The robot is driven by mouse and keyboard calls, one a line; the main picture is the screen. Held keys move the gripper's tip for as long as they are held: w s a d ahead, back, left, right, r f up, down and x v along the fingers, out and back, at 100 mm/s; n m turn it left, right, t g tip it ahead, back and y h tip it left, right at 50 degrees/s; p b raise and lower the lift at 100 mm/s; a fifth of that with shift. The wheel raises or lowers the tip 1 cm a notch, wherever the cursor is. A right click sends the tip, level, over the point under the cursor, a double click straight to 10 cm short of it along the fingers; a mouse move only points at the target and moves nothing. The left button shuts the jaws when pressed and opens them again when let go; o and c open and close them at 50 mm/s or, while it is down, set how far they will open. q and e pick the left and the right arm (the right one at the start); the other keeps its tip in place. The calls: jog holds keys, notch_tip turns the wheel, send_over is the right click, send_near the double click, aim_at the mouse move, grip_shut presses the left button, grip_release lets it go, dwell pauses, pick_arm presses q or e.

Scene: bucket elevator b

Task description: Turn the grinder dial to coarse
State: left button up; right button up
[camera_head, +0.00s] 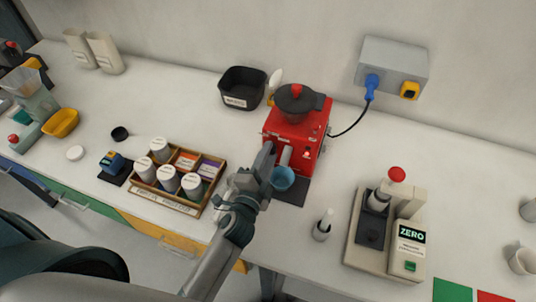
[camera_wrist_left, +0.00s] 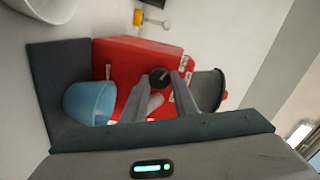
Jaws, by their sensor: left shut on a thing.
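The red grinder (camera_head: 296,135) stands on the bench with a dark lidded hopper (camera_head: 300,97) and a red knob on top. It also fills the middle of the left wrist view (camera_wrist_left: 120,62), lying sideways there. A dark round dial (camera_wrist_left: 158,77) is on its front face. My left gripper (camera_head: 275,155) reaches the grinder's front. In the left wrist view its two fingers (camera_wrist_left: 158,90) are shut on the dial, one on each side. The dial's marks are too small to read. My right gripper is out of view.
A wooden tray (camera_head: 168,201) of white jars and packets lies to the left. A black bin (camera_head: 242,89) stands behind left. A cable runs to the wall box (camera_head: 392,66).

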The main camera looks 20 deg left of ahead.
pick_arm(q)
jog(key=shift+m, duration=0.6)
jog(key=o, duration=1.1)
jog(key=shift+c, duration=0.2)
jog(key=s+b, duration=0.7)
jog(key=s, duration=1)
jog(key=shift+s+r, duration=0.15)
jog(key=shift+r, duration=0.3)
